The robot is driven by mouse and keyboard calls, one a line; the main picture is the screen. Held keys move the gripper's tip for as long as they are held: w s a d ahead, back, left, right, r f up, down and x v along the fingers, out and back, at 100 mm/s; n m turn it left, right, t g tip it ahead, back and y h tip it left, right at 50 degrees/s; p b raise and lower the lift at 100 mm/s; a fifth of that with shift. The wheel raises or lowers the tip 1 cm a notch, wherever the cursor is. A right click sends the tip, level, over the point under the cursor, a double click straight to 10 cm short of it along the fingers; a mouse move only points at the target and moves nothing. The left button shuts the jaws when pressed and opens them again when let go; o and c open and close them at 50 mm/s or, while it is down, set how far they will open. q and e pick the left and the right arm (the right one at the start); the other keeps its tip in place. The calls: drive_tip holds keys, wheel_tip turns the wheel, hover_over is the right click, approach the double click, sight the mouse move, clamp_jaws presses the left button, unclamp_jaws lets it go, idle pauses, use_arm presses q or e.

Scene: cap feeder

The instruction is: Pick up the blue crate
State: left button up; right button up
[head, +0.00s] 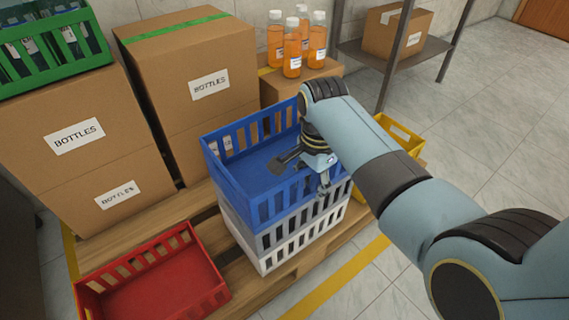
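My arm hides the crate's right end. My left gripper is not in view.
A red crate (205,262) sits at the front left of the wooden pallet (195,205). Cardboard boxes (165,95) stand behind, with a green crate (50,62) on one and orange bottles (292,52) on another. A yellow crate (402,136) is partly hidden behind my arm.

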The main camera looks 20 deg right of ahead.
clamp_jaws()
drive_tip(key=shift+w+r, duration=0.1)
idle(0.3)
drive_tip(key=shift+r, duration=0.1)
